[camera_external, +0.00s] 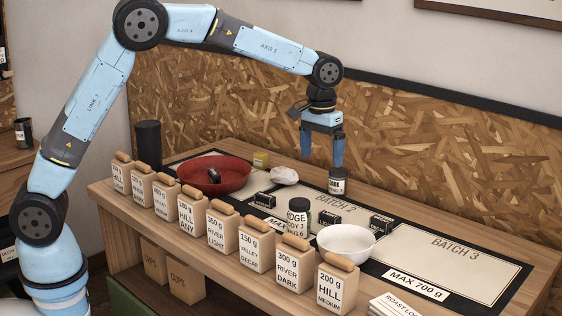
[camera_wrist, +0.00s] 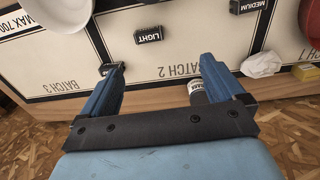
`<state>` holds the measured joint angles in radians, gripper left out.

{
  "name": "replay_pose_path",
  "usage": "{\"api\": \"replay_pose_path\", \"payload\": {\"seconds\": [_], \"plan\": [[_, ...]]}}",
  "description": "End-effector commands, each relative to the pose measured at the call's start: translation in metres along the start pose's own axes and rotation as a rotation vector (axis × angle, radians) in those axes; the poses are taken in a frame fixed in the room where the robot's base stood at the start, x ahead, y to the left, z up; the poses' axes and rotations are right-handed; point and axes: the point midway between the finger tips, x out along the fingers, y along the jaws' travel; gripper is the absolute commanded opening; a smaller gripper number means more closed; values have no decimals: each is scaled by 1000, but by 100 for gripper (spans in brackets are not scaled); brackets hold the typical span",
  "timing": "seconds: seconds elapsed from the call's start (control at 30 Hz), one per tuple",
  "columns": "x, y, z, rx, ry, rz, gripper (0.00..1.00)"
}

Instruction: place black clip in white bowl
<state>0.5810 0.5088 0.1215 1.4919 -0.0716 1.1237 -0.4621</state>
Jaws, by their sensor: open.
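Several small black clip-like blocks with white lettering lie on the counter mat: one by the red bowl (camera_external: 265,200), one behind the white bowl (camera_external: 330,217), one at its far right side (camera_external: 380,223). Another black piece (camera_external: 213,176) rests inside the red bowl (camera_external: 232,187). I cannot tell which is the task's clip. The wrist view shows a block marked LIGHT (camera_wrist: 148,35) and one marked MEDIUM (camera_wrist: 247,6). The white bowl (camera_external: 346,242) looks empty; it also shows in the wrist view (camera_wrist: 62,12). My gripper (camera_external: 323,162) is open and points down above the mat's back edge.
A labelled jar (camera_external: 338,186) stands close by my gripper's right finger in the external view. Bean bags (camera_external: 255,253) line the front edge. A crumpled white cloth (camera_external: 284,175) lies behind. The BATCH 3 area is clear.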

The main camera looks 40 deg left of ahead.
Motion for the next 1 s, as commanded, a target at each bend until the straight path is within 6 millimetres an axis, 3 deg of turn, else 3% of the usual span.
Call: {"api": "replay_pose_path", "payload": {"seconds": [0.2, 0.37, 0.7, 1.0], "plan": [[22, 23, -6, 2, -16, -15, 96], [38, 24, -5, 1, -19, -17, 96], [94, 23, -5, 2, -19, -16, 96], [111, 23, -5, 2, -17, -15, 96]]}}
